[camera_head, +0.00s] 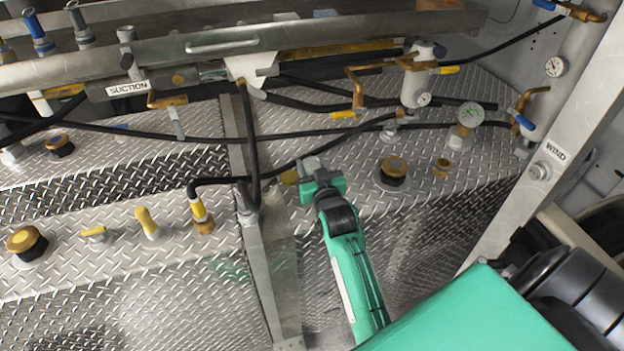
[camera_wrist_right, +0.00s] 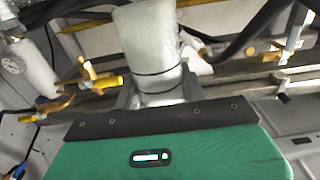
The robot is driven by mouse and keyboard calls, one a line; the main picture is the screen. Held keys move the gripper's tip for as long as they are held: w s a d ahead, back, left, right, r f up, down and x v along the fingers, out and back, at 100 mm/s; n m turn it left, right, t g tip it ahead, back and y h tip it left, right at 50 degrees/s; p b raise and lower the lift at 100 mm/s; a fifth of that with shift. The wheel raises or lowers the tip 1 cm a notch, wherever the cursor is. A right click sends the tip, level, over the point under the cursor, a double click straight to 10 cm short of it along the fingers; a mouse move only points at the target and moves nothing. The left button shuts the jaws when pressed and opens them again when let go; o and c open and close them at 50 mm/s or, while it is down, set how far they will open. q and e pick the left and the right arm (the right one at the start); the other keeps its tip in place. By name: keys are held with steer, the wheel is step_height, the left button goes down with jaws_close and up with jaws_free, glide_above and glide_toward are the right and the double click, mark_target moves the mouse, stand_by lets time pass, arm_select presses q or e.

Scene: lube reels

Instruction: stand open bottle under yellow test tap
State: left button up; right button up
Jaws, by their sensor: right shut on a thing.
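My right gripper (camera_head: 312,168) reaches up from the bottom middle in the head view. In the right wrist view it is shut on a pale translucent bottle (camera_wrist_right: 150,50) with thin dark rings. The bottle's top runs out of that picture, so its mouth is hidden. In the head view the bottle is hard to make out. A brass tap with a yellow handle (camera_head: 357,92) hangs above and right of the gripper, apart from it. A yellow-handled tap (camera_wrist_right: 105,82) is left of the bottle in the right wrist view. My left gripper is not in view.
Black hoses (camera_head: 250,140) cross around the gripper. A brass-capped filler (camera_head: 393,172) and a pressure gauge (camera_head: 470,115) stand to its right. A metal post (camera_head: 262,270) is to its left. Another yellow-handled valve (camera_head: 448,70) is at the upper right.

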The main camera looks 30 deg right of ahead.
steer(key=shift+f, duration=2.65)
steer(key=shift+f, duration=0.2)
steer(key=o, duration=1)
